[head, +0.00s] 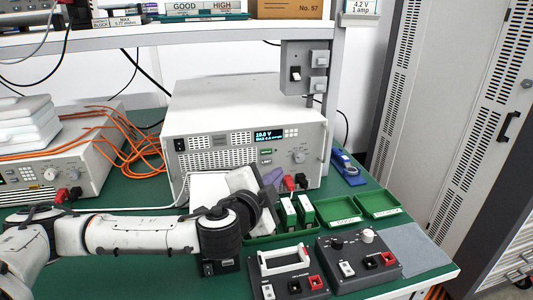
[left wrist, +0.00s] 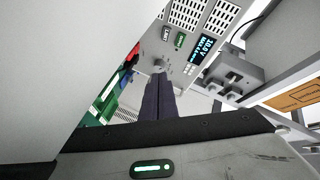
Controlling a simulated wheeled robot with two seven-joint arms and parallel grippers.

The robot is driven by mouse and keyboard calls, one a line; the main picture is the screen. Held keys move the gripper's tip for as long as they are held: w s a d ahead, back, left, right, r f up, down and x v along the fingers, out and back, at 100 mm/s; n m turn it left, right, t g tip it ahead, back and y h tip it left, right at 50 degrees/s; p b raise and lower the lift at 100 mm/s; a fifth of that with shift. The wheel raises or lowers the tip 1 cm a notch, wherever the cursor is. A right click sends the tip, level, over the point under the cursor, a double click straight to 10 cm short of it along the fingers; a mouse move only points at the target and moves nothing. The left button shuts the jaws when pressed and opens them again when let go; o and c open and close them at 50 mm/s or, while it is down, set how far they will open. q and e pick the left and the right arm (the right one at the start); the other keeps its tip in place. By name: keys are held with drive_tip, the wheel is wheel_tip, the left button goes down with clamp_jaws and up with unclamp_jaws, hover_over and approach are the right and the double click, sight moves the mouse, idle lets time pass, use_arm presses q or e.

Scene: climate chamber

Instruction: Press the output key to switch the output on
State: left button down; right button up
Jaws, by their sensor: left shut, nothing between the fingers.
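The white power supply (head: 220,122) stands on the green bench, its lit display (head: 268,134) reading about 10.0 V. Below the display are a green key (head: 266,152) and a pale key (head: 266,161); their lettering is too small to read surely. Both also show in the left wrist view, the green key (left wrist: 180,40) beside the pale key (left wrist: 165,36). My left gripper (head: 272,176) is shut and empty in front of the panel, below the keys. In the left wrist view its dark fingers (left wrist: 160,80) point toward the panel, apart from both keys. My right gripper is out of view.
Red and dark plugs (head: 295,181) stick out from the supply's lower front. Green-and-white modules (head: 297,211) stand in a green tray right of my gripper. Control boxes (head: 358,262) sit at the front. A grey switch box (head: 295,72) hangs above.

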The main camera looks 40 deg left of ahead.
use_arm(q)
drive_tip(key=shift+w+a, duration=1.15)
drive_tip(key=shift+a, duration=0.2)
drive_tip(key=shift+w+a, duration=1.1)
drive_tip(key=shift+a, duration=0.2)
drive_tip(key=shift+w+a, duration=0.25)
drive_tip(key=shift+a, duration=0.05)
drive_tip(key=shift+w+a, duration=0.25)
idle(0.9)
drive_tip(key=shift+s+d, duration=0.5)
drive_tip(key=shift+d, duration=0.05)
drive_tip(key=shift+s+d+p, duration=0.5)
drive_tip(key=shift+s+d, duration=1.15)
drive_tip(key=shift+d, duration=0.25)
